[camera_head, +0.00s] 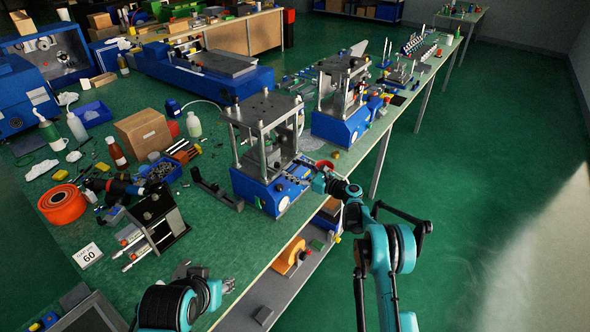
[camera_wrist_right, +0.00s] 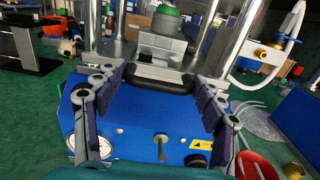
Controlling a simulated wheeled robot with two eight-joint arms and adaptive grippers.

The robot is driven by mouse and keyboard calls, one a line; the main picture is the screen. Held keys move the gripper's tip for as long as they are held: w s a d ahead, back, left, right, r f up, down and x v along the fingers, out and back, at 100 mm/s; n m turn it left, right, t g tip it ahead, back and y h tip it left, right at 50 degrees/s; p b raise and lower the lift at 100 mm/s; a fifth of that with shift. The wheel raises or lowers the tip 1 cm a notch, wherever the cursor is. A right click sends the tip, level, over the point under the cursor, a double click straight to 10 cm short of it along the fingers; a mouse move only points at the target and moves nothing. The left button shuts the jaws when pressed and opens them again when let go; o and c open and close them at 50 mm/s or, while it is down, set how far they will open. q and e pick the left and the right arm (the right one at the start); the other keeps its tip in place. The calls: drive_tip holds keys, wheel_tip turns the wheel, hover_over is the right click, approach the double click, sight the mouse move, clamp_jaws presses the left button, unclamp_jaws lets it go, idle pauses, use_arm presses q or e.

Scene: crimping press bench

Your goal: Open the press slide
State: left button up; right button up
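The near press (camera_head: 264,150) has a metal frame on a blue base and stands at the bench's right edge. In the right wrist view, its grey slide (camera_wrist_right: 150,58) sits between the metal columns, with a black handle (camera_wrist_right: 160,79) across its front. A part with a green top stands on or behind the slide. My right gripper (camera_head: 302,177) is at the press front; in the right wrist view (camera_wrist_right: 158,92) its dark fingers are spread around the handle's two ends, and no grip shows. My left gripper (camera_head: 207,279) is low over the near bench, away from the press; its fingers are unclear.
A second similar press (camera_head: 341,118) stands just behind. A black bracket (camera_head: 216,188) lies left of the near press, and a tool rack (camera_head: 157,222) stands farther left. A red bowl (camera_wrist_right: 256,166) is close to the right of the press. Open floor lies right of the bench.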

drive_tip(key=b+v, duration=0.3)
drive_tip(key=v, duration=1.5)
drive_tip(key=shift+d, duration=0.2)
drive_tip(key=shift+s+d, duration=0.15)
drive_tip(key=o, duration=1.3)
drive_tip(key=shift+c, duration=0.2)
drive_tip(key=shift+o, duration=0.5)
drive_tip(key=shift+d, duration=0.15)
drive_tip(key=v, duration=1.2)
drive_tip(key=shift+s, duration=0.15)
